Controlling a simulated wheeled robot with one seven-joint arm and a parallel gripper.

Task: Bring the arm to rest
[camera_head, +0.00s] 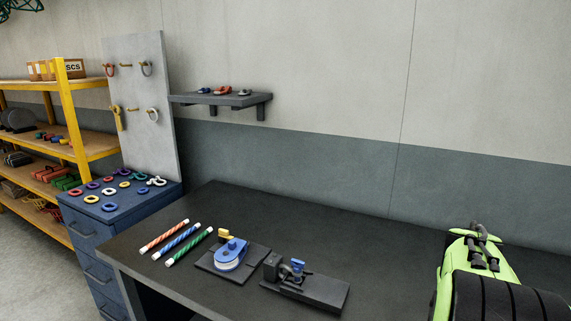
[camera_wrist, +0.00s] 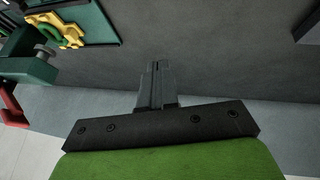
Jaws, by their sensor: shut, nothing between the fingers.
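My gripper (camera_wrist: 155,66) shows in the wrist view as dark fingers close together, with nothing between them. It points over a plain dark grey surface (camera_wrist: 215,65), and no object touches the fingertips. In the head view, my green and black arm (camera_head: 483,270) is at the lower right, over the right part of the dark workbench (camera_head: 375,235). The fingers cannot be made out clearly there.
Three striped sticks (camera_head: 175,238), a blue round device on a plate (camera_head: 231,254) and a dark fixture (camera_head: 305,287) sit on the bench's left half. A wall shelf (camera_head: 222,99) stands behind. In the wrist view, a dark green clamp-like part (camera_wrist: 30,62) is at left.

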